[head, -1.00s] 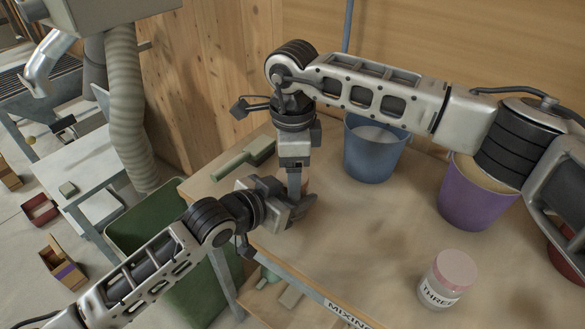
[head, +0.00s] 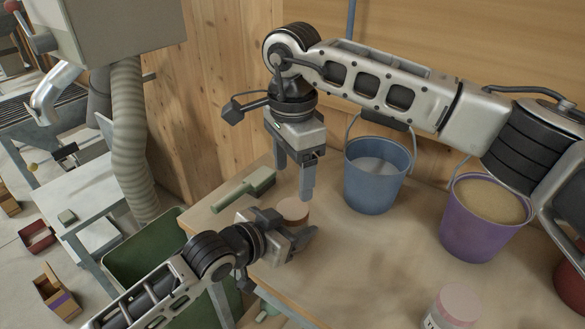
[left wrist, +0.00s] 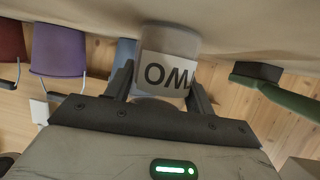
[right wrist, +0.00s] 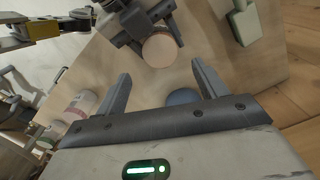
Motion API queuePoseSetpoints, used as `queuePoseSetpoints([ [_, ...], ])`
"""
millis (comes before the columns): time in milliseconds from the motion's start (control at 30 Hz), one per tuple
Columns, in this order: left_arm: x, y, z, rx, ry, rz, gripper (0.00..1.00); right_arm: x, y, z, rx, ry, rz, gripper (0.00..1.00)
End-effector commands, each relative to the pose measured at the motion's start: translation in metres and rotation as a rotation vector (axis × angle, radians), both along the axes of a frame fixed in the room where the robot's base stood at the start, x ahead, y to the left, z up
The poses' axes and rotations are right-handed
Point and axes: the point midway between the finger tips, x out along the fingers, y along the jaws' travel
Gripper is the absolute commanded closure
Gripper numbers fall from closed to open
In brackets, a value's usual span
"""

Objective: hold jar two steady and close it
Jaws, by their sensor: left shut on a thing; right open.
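Jar two (left wrist: 168,72) shows in the left wrist view with a white label, upside down and partly hidden by a finger. My left gripper (head: 286,229) is shut around its body on the table. The jar's tan round lid (head: 293,209) is on top of it in the head view; the lid also faces up in the right wrist view (right wrist: 159,50). I cannot tell how tightly it is closed. My right gripper (head: 293,182) is open and empty just above the lid, its two fingers pointing down and apart from it.
Jar three (head: 450,308) with a pink lid stands at the table's front right. A blue bucket (head: 372,180) and a purple bucket (head: 478,225) stand behind and to the right. A green-handled brush (head: 243,190) lies left of the jar. The table (head: 370,255) between is clear.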

Motion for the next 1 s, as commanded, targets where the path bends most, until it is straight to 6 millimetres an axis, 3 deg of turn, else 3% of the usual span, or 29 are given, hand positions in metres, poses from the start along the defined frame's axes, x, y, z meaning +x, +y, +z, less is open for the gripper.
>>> queuePoseSetpoints([
  [467,0.0,0.0,-0.001,0.0,0.001,-0.001,1.0,0.0,0.0,0.001,0.0,0.001,0.066,0.29],
  [1000,0.0,0.0,0.0,0.0,0.001,-0.001,1.0,0.0,0.0,-0.069,-0.001,0.002,0.064,0.29],
])
